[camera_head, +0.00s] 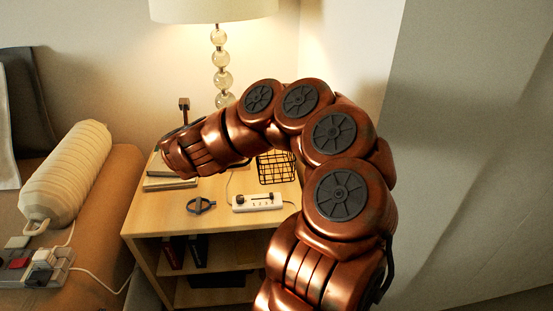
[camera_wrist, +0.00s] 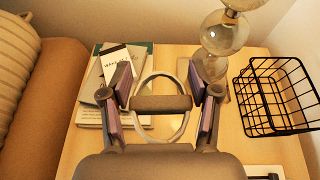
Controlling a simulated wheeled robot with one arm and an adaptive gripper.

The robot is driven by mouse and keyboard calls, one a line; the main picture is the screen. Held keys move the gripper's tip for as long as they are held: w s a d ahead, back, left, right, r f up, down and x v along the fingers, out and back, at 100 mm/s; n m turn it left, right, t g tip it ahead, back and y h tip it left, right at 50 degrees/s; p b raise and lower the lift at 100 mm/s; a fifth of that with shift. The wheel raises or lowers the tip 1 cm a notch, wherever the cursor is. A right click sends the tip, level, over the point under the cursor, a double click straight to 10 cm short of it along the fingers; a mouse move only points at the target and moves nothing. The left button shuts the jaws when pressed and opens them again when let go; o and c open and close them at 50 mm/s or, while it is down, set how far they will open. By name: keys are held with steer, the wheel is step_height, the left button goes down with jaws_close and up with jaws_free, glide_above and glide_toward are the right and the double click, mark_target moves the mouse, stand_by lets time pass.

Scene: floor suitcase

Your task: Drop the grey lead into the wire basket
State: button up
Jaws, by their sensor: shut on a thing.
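My gripper (camera_wrist: 160,100) is shut on the grey lead (camera_wrist: 162,103), which shows in the wrist view as a thick grey bar with a lighter grey loop around it. The lead spans the space between the two fingers, above the tabletop. The black wire basket (camera_wrist: 278,98) stands to the right in the wrist view, apart from my gripper. In the head view the basket (camera_head: 276,168) is partly hidden behind my arm. My gripper (camera_head: 172,157) is at the left of the table there, and I cannot make out the lead in it.
Books (camera_head: 168,180) lie at the table's left, below my gripper. A lamp with glass balls (camera_head: 221,80) stands at the back, between gripper and basket. A dark looped thing (camera_head: 201,205) and a white power strip (camera_head: 257,202) lie at the front. A sofa arm is at left.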

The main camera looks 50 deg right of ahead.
steer(key=s+d+r+m+g+h+p, duration=0.1)
steer(key=s+d+m+g+h, duration=0.15)
steer(key=s+d, duration=0.7)
steer(key=s+d+r+m+g+h, duration=0.1)
steer(key=s+d+m+g+h, duration=0.2)
steer(key=d, duration=1.3)
steer(key=shift+m+y, duration=0.35)
steer(key=shift+y, duration=0.1)
steer(key=shift+w+f+b, duration=0.2)
steer(key=shift+f+b, duration=0.35)
steer(key=shift+f, duration=0.4)
steer(key=shift+w+f+b, duration=0.25)
steer(key=shift+f+b, duration=0.3)
steer(key=shift+f, duration=0.45)
steer(key=shift+w+f+b, duration=0.2)
steer(key=shift+f+b, duration=0.35)
steer(key=shift+f, duration=0.4)
steer(key=o, duration=1.2)
steer(key=shift+v, duration=6)
steer(key=shift+r, duration=0.1)
